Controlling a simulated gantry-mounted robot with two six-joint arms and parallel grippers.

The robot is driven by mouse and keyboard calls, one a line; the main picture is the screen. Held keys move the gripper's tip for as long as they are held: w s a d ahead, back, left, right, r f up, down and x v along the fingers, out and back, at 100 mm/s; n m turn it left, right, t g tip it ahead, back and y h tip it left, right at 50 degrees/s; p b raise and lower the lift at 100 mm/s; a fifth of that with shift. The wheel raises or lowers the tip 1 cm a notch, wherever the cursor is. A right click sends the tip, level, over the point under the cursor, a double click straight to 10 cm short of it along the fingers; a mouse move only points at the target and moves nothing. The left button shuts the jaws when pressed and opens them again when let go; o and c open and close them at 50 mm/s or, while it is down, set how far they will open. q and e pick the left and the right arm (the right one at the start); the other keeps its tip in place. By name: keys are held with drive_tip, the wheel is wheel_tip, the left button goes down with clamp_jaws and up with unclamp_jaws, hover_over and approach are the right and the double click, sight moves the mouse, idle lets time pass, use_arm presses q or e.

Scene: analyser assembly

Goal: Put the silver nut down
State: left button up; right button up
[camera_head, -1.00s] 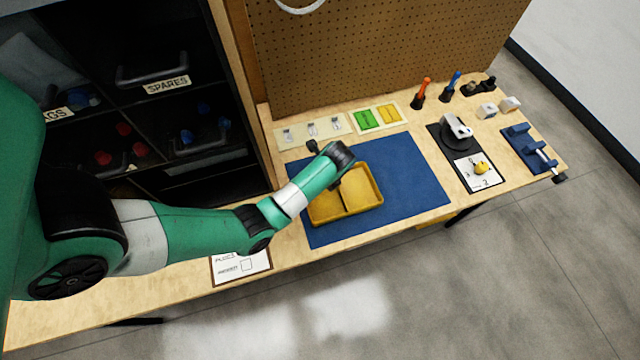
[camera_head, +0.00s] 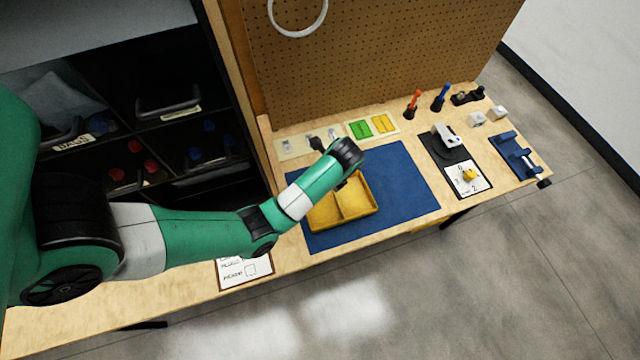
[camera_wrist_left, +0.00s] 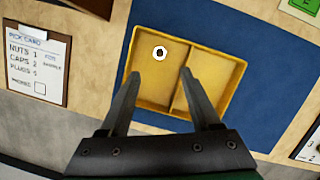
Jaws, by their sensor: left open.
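The silver nut (camera_wrist_left: 159,53) lies in the yellow two-compartment tray (camera_wrist_left: 237,72), in the compartment on the left in the left wrist view. My left gripper (camera_wrist_left: 159,73) is open above the tray. Its fingers are apart with nothing between them, and the nut shows just beyond the fingertips, apart from them. In the head view the tray (camera_head: 374,190) sits on the blue mat (camera_head: 405,180), partly hidden by my left wrist. I cannot make out the nut in the head view. My right gripper is not in view.
A pick card (camera_wrist_left: 38,62) lies left of the mat. Green and yellow pieces (camera_head: 372,126) are behind the mat. A dark stand with a white part (camera_head: 446,137), screwdrivers (camera_head: 441,97) and a blue fixture (camera_head: 515,155) stand to the right. The mat's right part is clear.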

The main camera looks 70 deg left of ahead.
use_arm(q)
drive_tip(key=shift+p+v, duration=0.5)
drive_tip(key=shift+v, duration=0.65)
